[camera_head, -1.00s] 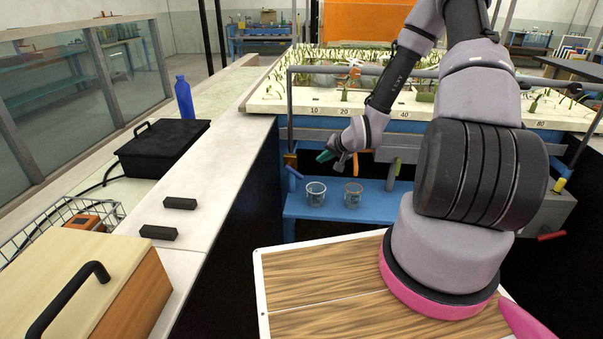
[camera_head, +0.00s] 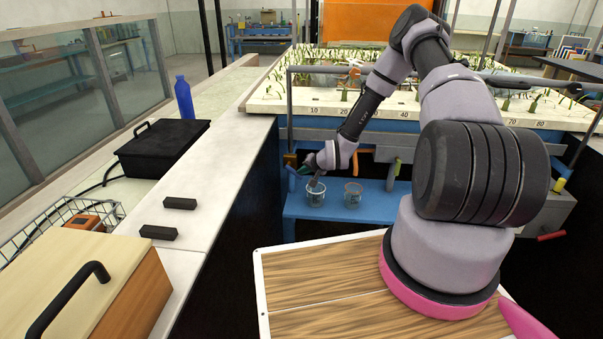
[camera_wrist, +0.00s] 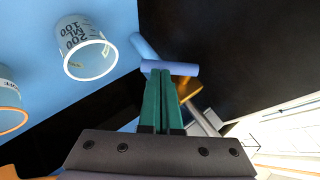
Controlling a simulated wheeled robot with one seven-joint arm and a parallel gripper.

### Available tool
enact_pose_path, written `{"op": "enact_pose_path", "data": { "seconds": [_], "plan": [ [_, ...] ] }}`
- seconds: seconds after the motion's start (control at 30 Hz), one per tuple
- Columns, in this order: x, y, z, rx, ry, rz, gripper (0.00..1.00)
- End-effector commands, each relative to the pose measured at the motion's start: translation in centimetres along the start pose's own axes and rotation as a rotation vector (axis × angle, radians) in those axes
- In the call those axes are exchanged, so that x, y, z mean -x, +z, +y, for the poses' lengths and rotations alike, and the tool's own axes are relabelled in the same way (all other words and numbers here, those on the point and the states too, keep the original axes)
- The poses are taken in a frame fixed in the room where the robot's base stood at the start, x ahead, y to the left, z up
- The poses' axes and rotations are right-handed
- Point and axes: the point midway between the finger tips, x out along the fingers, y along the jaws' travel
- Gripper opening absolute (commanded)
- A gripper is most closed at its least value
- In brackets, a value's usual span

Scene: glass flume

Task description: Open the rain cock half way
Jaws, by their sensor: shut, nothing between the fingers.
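A blue-handled cock (camera_head: 293,171) is at the left end of the flume's front, below a brass-coloured fitting (camera_head: 290,158). In the wrist view its blue handle (camera_wrist: 182,68) lies crosswise at my fingertips, with brass (camera_wrist: 188,87) beside it. My gripper (camera_head: 306,170) is at this blue handle; its green fingers (camera_wrist: 162,72) are shut together with nothing between them. I cannot tell whether the tips touch the handle. An orange handle (camera_head: 355,163) and a green handle (camera_head: 397,168) hang farther right. No label shows which is the rain cock.
Two clear measuring cups, one left (camera_head: 316,196) and one right (camera_head: 353,197), stand on the blue shelf (camera_head: 378,208) below the handles. The left cup (camera_wrist: 88,55) is close to my gripper. A dark panel (camera_head: 255,190) borders the left side. A red handle (camera_head: 551,237) is far right.

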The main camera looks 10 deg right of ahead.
Motion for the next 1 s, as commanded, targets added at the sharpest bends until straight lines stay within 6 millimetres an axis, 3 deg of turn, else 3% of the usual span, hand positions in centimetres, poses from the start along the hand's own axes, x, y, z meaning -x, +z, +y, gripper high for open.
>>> {"op": "enact_pose_path", "data": {
  "seconds": [0.13,0.5,0.67,1.0],
  "plan": [
    [-0.9,0.0,0.1,-0.001,0.001,-0.001,0.00],
    [-1.1,0.0,0.1,-0.001,0.001,0.000,0.00],
    [-2.4,0.4,0.4,-0.001,0.001,-0.001,0.00],
    [-2.3,0.3,0.3,-0.001,0.001,0.000,0.00]
  ]
}}
